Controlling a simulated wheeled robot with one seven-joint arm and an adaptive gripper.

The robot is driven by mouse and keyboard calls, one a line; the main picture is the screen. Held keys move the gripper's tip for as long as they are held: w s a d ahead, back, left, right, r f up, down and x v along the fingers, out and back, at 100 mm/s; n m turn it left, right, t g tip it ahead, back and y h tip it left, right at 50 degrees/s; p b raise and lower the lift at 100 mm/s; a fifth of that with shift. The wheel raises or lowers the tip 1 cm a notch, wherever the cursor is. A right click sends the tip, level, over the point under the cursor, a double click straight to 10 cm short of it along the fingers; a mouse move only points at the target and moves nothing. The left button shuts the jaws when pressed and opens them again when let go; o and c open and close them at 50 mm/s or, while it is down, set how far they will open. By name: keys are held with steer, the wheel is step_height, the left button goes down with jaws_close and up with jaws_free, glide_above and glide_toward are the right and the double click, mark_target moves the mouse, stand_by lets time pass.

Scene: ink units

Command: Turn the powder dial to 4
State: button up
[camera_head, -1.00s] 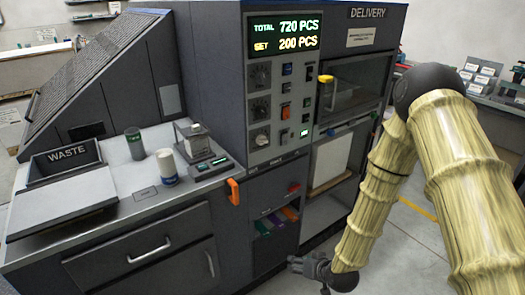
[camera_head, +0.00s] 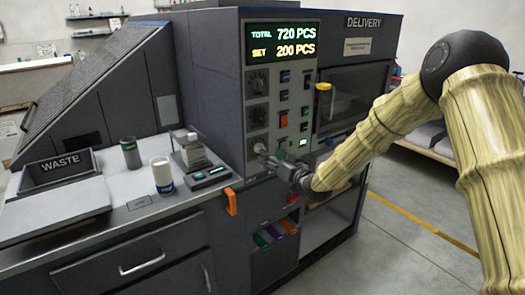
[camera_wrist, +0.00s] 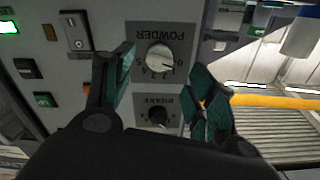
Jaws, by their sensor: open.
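The powder dial (camera_wrist: 160,58) is a pale round knob on a grey plate. It appears upside down in the wrist view, under the inverted word POWDER. Its exact setting is too small to read. My gripper (camera_wrist: 163,66) is open, with one teal-padded finger on each side of the dial in that view; I cannot tell whether either touches it.
Switches and a lit green button (camera_head: 303,142) are to the right on the panel. An orange handle (camera_head: 231,201) sticks out at the counter edge. A white cup (camera_head: 162,176) stands on the counter.

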steer(key=shift+p+x, duration=0.55)
steer(key=shift+x, duration=2.4)
steer(key=c, duration=1)
